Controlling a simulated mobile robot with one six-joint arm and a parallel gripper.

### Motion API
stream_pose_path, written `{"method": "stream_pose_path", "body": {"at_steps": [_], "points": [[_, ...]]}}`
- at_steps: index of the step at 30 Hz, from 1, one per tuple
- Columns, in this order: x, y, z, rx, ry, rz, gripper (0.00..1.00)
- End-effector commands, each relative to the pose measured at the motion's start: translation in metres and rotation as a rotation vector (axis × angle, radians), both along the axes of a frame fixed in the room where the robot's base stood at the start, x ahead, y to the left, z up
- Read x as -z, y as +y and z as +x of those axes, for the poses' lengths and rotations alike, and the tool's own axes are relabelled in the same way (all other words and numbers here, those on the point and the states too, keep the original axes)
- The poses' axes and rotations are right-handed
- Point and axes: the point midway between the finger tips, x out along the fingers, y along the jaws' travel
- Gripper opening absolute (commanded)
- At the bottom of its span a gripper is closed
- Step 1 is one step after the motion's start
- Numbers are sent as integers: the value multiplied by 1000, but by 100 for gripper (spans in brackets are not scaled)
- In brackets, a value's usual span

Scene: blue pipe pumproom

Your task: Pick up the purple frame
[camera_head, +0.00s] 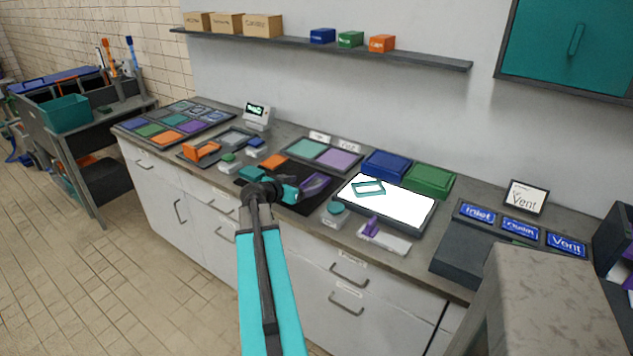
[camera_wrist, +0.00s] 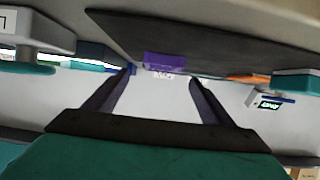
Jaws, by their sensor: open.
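The purple frame (camera_head: 317,184) stands on a dark mat on the counter, just right of my gripper in the head view. Only part of it shows. In the wrist view a purple piece with pale lettering (camera_wrist: 165,60) lies just beyond my fingertips, against the dark mat; it appears to be the same frame. My gripper (camera_head: 299,193) is low over the mat, close beside the frame. In the wrist view my gripper (camera_wrist: 162,77) has its two dark fingers wide apart with nothing between them. Whether a finger touches the frame cannot be told.
A white lit panel (camera_head: 400,207) with a teal frame (camera_head: 369,187) lies to the right. A purple-handled tool (camera_head: 372,226) and a teal-topped stamp (camera_head: 336,209) stand near the front edge. An orange holder (camera_head: 203,150) is to the left. A shelf (camera_head: 330,51) hangs above.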

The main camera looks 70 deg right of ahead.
Motion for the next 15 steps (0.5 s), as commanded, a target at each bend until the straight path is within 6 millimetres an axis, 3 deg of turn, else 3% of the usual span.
{"method": "stream_pose_path", "body": {"at_steps": [6,15], "points": [[6,-16,-4,1,-1,0,77],[8,-17,-5,0,-1,0,77]]}}
